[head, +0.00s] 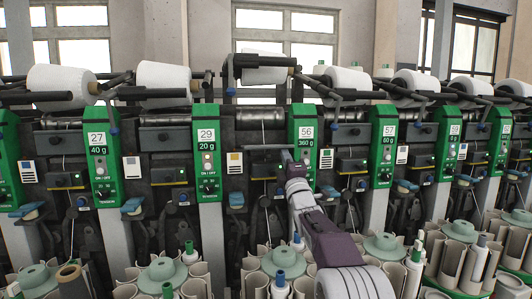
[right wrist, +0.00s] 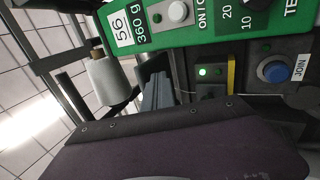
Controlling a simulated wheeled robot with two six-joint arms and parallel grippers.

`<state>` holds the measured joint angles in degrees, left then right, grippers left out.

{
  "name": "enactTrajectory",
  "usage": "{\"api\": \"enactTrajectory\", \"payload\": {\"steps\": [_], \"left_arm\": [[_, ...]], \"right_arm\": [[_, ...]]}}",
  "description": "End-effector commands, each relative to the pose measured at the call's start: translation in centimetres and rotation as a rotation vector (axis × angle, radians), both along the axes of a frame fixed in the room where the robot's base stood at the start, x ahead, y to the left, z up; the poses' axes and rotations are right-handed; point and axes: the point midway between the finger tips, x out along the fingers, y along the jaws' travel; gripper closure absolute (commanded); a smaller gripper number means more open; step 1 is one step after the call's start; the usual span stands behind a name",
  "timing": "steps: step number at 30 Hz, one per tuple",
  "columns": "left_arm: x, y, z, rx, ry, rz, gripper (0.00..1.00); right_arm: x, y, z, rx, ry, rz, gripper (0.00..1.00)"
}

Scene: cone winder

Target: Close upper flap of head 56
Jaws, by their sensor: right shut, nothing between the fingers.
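The green panel of head 56 (head: 303,150) stands right of centre in the head view; the panel (right wrist: 205,25) also shows, turned sideways, in the right wrist view. Left of it, a thin grey bar (head: 262,147) juts out across the dark front; it may be the upper flap's edge, but I cannot tell for sure. My right gripper (head: 286,156) is shut and empty at that bar's right end, close to the panel's left side. I cannot tell whether they touch. In the right wrist view the gripper (right wrist: 156,92) points toward the machine. My left gripper is not in view.
A white yarn cone (head: 262,72) sits in a raised holder above this section; a white cone (right wrist: 108,80) shows in the right wrist view. Green panel 29 (head: 207,150) is to the left, panel 57 (head: 384,145) to the right. Spindle pots (head: 280,262) crowd the space below.

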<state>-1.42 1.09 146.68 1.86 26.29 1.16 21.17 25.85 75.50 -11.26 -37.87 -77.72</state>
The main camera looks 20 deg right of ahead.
Motion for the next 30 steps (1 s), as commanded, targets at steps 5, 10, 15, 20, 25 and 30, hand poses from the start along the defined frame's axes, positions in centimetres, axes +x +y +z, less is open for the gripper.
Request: {"api": "enactTrajectory", "payload": {"steps": [5,10,15,20,25,30], "left_arm": [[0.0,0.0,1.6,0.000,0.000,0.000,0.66],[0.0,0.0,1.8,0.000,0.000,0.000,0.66],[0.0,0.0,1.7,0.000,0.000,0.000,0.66],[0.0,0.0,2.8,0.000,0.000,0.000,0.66],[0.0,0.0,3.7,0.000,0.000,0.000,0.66],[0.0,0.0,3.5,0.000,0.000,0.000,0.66]], "right_arm": [[0.2,0.0,1.8,0.000,-0.001,0.000,1.00],[0.3,-0.1,2.1,0.001,-0.001,0.000,1.00],[0.3,-0.1,2.1,0.000,-0.002,0.000,1.00],[0.5,-0.1,3.2,0.000,-0.002,0.000,1.00],[0.8,-0.2,4.1,0.000,-0.002,0.000,1.00],[0.8,-0.2,3.9,0.000,-0.002,0.000,1.00]]}}
